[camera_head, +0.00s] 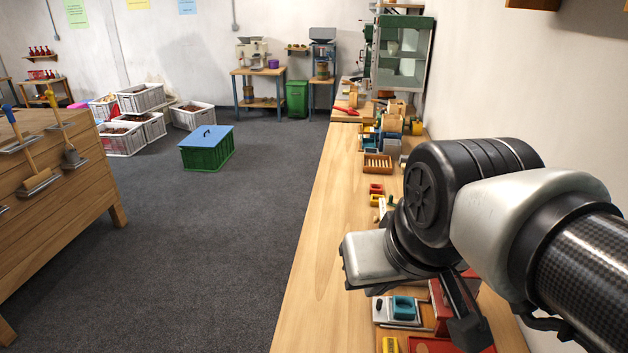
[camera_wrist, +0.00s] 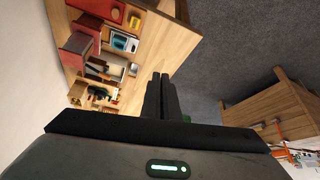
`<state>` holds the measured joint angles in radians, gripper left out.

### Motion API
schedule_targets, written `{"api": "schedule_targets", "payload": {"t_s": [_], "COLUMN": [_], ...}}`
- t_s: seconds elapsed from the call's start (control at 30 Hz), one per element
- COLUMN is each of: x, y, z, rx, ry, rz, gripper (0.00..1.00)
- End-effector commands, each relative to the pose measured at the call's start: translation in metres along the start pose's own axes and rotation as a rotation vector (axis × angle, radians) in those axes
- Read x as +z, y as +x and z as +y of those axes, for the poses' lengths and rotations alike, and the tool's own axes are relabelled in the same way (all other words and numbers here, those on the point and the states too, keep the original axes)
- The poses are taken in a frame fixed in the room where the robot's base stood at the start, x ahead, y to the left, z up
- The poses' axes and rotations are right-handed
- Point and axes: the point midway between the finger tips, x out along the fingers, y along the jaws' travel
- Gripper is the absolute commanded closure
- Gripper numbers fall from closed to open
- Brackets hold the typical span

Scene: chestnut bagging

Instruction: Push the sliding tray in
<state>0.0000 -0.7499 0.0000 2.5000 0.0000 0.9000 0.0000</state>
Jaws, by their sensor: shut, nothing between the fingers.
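A small pale tray (camera_head: 382,311) with a teal block on it lies on the near workbench, under my arm in the head view. It looks like the sliding tray, but I cannot be sure. It also shows in the wrist view as a pale tray (camera_wrist: 133,47) near the top, beside red parts. How far it sticks out cannot be told. My gripper (camera_wrist: 160,78) has its two black fingers together, with nothing between them. The fingers are to the right of the tray in the wrist view, apart from it. In the head view my arm hides part of the bench around the tray.
The long wooden bench (camera_head: 325,230) carries a small wooden crate (camera_head: 378,163), red and yellow pieces and other items along the wall. A wooden cabinet (camera_head: 50,190) stands at left.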

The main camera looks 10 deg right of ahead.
Motion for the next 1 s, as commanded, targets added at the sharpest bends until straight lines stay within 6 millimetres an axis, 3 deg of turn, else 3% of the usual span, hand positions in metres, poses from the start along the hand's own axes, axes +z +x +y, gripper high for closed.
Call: {"api": "schedule_targets", "payload": {"t_s": [0.03, 0.17, 0.37, 0.57, 0.7, 0.9, 1.0], "x": [0.0, -0.009, -0.05, -0.093, -0.113, -0.124, -0.124], "y": [0.0, 0.004, 0.033, 0.087, 0.136, 0.199, 0.217], "z": [0.0, 0.003, 0.019, 0.047, 0.071, 0.101, 0.11], "rx": [0.0, 0.002, 0.004, -0.003, -0.014, -0.032, -0.039], "ry": [0.0, -0.008, -0.046, -0.096, -0.13, -0.171, -0.183], "rz": [-0.001, -0.025, -0.135, -0.264, -0.351, -0.449, -0.476], "gripper": [0.9, 0.69, 0.69, 0.69, 0.69, 0.69, 0.69]}}
